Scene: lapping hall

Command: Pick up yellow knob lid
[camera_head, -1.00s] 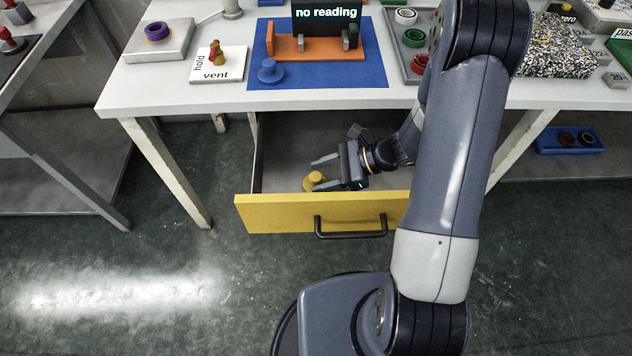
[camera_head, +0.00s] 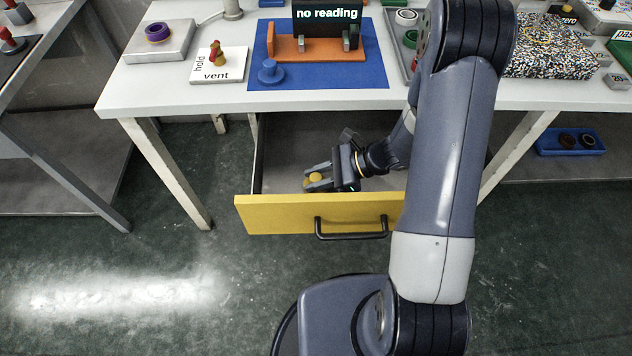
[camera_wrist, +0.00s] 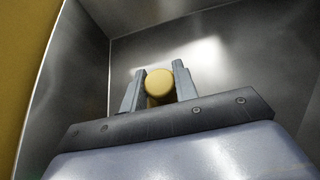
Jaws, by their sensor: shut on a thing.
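The yellow knob lid (camera_head: 316,178) is inside the open drawer, near its yellow front. In the wrist view its round yellow knob (camera_wrist: 159,84) sits between the two fingers. My gripper (camera_head: 317,179) reaches down into the drawer from the right and is shut on the knob. It also shows in the wrist view (camera_wrist: 160,88), one finger on each side of the knob. The lid's lower part is mostly hidden by the fingers and the drawer front.
The drawer's yellow front (camera_head: 275,214) with a black handle (camera_head: 350,234) stands close to my gripper. The white tabletop (camera_head: 180,96) is above the drawer. A blue mat (camera_head: 350,79) on it bears an orange stand (camera_head: 300,50) and a blue knob piece (camera_head: 270,72).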

